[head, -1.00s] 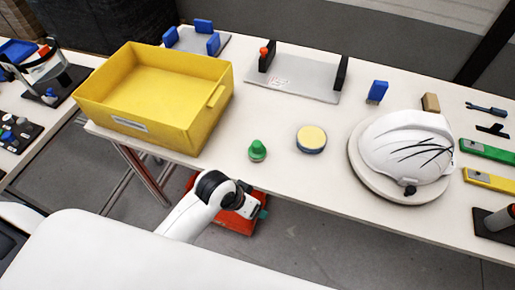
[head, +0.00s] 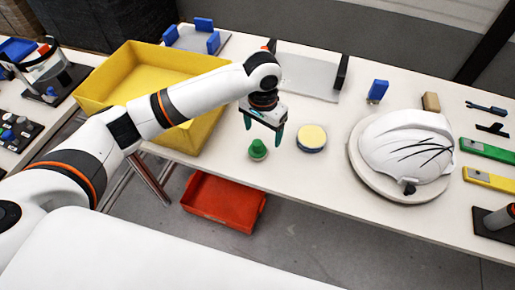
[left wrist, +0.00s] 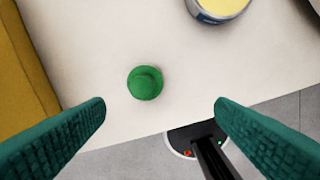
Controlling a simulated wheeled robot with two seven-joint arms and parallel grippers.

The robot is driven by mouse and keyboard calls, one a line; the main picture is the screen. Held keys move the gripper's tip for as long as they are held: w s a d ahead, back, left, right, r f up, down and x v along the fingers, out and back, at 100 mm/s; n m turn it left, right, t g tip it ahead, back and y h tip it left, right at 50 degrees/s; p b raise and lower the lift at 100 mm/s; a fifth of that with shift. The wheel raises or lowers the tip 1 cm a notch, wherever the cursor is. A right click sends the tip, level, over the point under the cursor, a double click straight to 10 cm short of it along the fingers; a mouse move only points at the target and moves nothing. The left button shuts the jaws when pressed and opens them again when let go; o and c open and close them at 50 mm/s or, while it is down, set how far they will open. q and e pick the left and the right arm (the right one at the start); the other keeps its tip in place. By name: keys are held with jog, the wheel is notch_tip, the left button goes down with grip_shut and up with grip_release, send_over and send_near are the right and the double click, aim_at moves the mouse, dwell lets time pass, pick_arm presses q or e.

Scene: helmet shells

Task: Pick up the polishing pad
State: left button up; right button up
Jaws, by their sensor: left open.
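A green round piece with a domed top (head: 257,149) stands on the white table near its front edge. To its right is a round piece with a pale yellow top and blue-grey side (head: 311,138). I cannot tell for sure which is the polishing pad. My left gripper (head: 262,132) hangs above the table, just behind the green piece, fingers down, open and empty. In the left wrist view the green piece (left wrist: 145,83) shows between the spread teal fingers, below them. The yellow-topped piece (left wrist: 218,8) is cut off at the top edge. My right gripper is not in view.
A yellow bin (head: 90,92) stands left, partly behind my left arm. A white scratched helmet shell (head: 405,145) rests on a round stand (head: 358,160) at right. A grey plate with black uprights (head: 310,75) lies behind. A red crate (head: 225,200) is under the table.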

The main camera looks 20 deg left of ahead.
aim_at(258, 142)
pick_arm(q)
jog(key=shift+w+a+r, duration=0.4)
jog(key=shift+a+r, duration=0.2)
jog(key=shift+a+n, duration=0.2)
jog(key=shift+n, duration=0.1)
notch_tip(258, 142, down, 6)
jog(key=shift+w+f+p, duration=0.1)
jog(key=shift+w+p, duration=0.05)
jog(key=shift+p, duration=0.25)
jog(key=shift+w+a+f+p, duration=0.1)
jog(key=shift+f+p, duration=0.35)
jog(key=shift+f, duration=2.25)
jog(key=shift+c, duration=0.4)
jog(key=c, duration=1)
notch_tip(258, 142, up, 10)
jog(key=shift+r+b, duration=0.1)
jog(key=shift+b, duration=0.35)
